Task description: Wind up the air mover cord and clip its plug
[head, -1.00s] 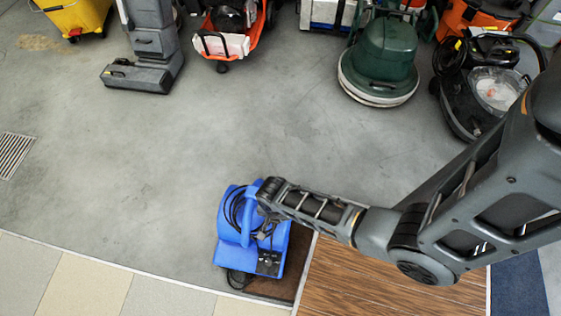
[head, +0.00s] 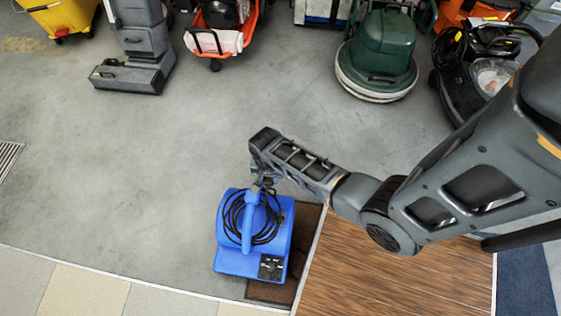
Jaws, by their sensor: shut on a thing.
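The blue air mover (head: 228,262) stands on the floor at the lower middle of the head view, partly over a brown mat. Its black cord (head: 233,217) lies in loops around the blue handle (head: 248,230) on top. My gripper (head: 264,183) is at the far upper edge of the air mover, pointing down beside the loops. It is shut on what looks like the cord; the exact hold is small and dark. I cannot make out the plug or its clip.
A wood-plank floor panel (head: 390,280) lies right of the brown mat (head: 308,225). A green floor machine (head: 380,55), a grey upright machine (head: 135,75) and other cleaning machines line the back. The grey floor (head: 130,170) between is clear.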

